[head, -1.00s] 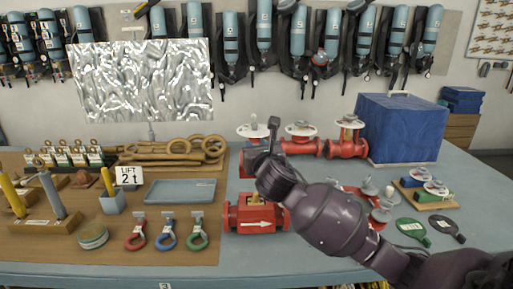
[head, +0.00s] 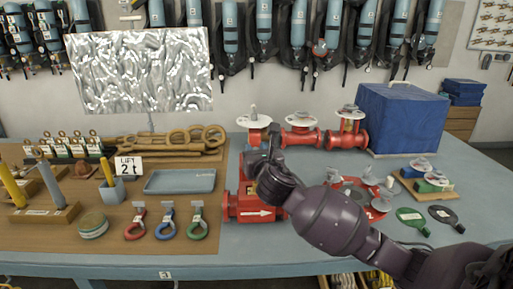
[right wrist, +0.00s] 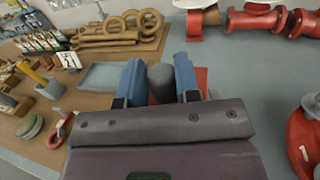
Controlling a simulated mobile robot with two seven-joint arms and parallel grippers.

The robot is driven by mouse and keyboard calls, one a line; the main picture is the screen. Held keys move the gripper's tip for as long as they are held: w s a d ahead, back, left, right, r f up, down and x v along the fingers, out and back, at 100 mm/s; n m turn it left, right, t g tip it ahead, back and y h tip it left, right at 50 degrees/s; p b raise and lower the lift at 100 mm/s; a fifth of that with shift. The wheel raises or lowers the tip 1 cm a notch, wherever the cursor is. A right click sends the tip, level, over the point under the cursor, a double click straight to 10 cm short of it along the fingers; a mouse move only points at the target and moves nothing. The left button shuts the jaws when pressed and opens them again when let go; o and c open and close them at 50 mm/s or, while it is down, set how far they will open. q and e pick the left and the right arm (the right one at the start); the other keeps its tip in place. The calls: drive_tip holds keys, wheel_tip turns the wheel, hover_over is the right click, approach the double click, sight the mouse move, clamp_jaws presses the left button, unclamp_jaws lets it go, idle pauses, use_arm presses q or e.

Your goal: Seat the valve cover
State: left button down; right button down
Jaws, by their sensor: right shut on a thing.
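The red valve body (head: 255,208) with a white arrow stands at the mat's right edge. My right gripper (head: 264,165) is over it, pointing down. In the right wrist view, its blue fingertips (right wrist: 158,80) are shut on the grey stem (right wrist: 161,82) of what looks like the valve cover. Red shows beneath the fingers, and in the head view a red edge (head: 246,186) shows left of the gripper, just above the body. The gripper hides most of the cover, so I cannot tell whether it touches the body. My left gripper is out of view.
Red valves with white handwheels (head: 301,122) and a blue box (head: 402,120) stand behind. Red parts (head: 377,205) and green and black paddles (head: 412,220) lie to the right. A blue-grey tray (head: 180,181) and coloured shackles (head: 167,226) are to the left.

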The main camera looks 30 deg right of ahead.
drive_tip(key=shift+f, duration=0.65)
drive_tip(key=shift+p, duration=1.2)
idle(1.5)
drive_tip(key=shift+f+b, duration=0.65)
drive_tip(key=shift+f, duration=0.6)
idle(0.3)
drive_tip(key=shift+r, duration=0.15)
drive_tip(key=shift+r+p, duration=0.75)
idle(1.3)
drive_tip(key=shift+f+b, duration=0.35)
drive_tip(key=shift+f, duration=0.3)
